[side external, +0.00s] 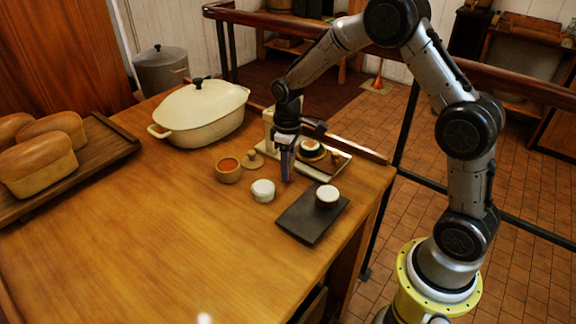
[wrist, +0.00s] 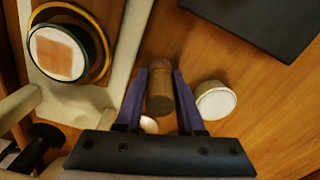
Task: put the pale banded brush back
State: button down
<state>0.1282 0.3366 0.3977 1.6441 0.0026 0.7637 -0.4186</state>
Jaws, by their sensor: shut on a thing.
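My gripper (wrist: 160,80) points down over the table beside the pale tray stand. It also shows in the side view (side external: 286,172), with its purple fingers close together. In the wrist view the fingers are shut on a brown cylindrical piece with a lighter band (wrist: 160,92), which I take to be the pale banded brush. Its lower end is hard to make out, and in the side view the fingers hide it. The pale-rimmed tray (side external: 318,172) lies just right of my gripper. A dark round holder with a white top (side external: 311,148) sits on it.
A white cup (side external: 263,190) and a wooden cup with orange contents (side external: 228,171) stand close on the left. A dark slate (side external: 305,222) with another white cup (side external: 327,196) lies in front. A cream lidded pot (side external: 200,112) stands behind. The table's front left is clear.

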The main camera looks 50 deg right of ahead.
jog(key=c, duration=0.8)
grip_release()
notch_tip(320, 180, up, 11)
jog(key=shift+f, duration=0.1)
jog(key=shift+s+r, duration=0.1)
jog(key=shift+r, duration=0.85)
jog(key=s+a+r+m+t, duration=0.1)
jog(key=s+a+r, duration=0.1)
jog(key=s+r, duration=0.3)
jog(key=s+a+r+m+t, duration=0.1)
jog(key=s+a+r+t, duration=0.15)
jog(key=s, duration=0.55)
jog(key=s+f+m+t, duration=0.1)
jog(key=s+t, duration=0.1)
jog(key=s, duration=1)
jog(key=shift+s+a, duration=0.4)
jog(key=shift+a, duration=0.05)
